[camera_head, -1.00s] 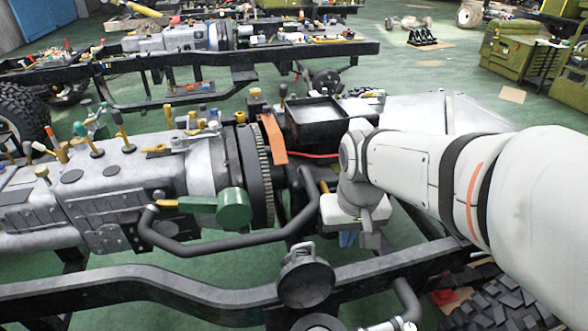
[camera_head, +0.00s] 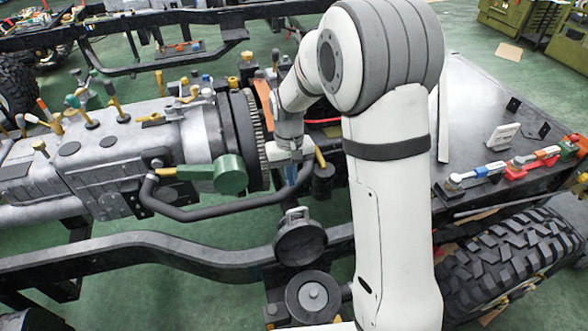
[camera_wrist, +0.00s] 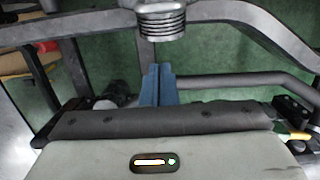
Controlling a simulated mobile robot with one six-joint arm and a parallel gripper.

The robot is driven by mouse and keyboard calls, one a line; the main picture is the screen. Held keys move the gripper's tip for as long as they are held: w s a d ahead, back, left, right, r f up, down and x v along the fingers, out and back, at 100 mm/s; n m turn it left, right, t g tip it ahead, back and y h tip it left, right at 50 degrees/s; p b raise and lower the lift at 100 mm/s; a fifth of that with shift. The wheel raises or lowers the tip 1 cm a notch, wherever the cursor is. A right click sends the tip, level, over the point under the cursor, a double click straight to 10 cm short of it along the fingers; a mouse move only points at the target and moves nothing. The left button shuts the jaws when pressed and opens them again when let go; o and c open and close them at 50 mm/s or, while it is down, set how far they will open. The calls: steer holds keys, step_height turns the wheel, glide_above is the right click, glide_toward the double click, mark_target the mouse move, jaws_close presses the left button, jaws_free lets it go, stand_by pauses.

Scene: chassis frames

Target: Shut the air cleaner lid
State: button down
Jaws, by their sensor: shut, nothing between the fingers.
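The air cleaner appears to be the round dark canister (camera_head: 313,297) at the lower middle of the head view, with a pale disc in its middle. A round dark cap with a small loop on top, which looks like its raised lid (camera_head: 300,242), stands tilted just behind it. A ribbed grey round part (camera_wrist: 160,20) at the top of the wrist view may be this lid; I cannot be sure. My gripper (camera_head: 291,175) is beyond the lid, apart from it, near the bent pipe. Its blue fingers (camera_wrist: 156,85) are shut and empty in the wrist view.
A bent dark pipe (camera_head: 215,213) runs left of my gripper, with the engine and a green cylinder (camera_head: 229,173) behind it. A black chassis rail (camera_head: 130,245) passes beside the canister. A tyre (camera_head: 515,265) and tools on a flat panel lie right. My arm hides part of the middle.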

steer(key=shift+s+d+f+p, duration=0.25)
steer(key=shift+s+f+p, duration=0.25)
steer(key=shift+s+f, duration=0.55)
steer(key=shift+s+d+f+p, duration=0.2)
steer(key=shift+s+f+p, duration=0.25)
steer(key=shift+s+f, duration=0.55)
steer(key=shift+d, duration=0.1)
steer(key=shift+s, duration=0.1)
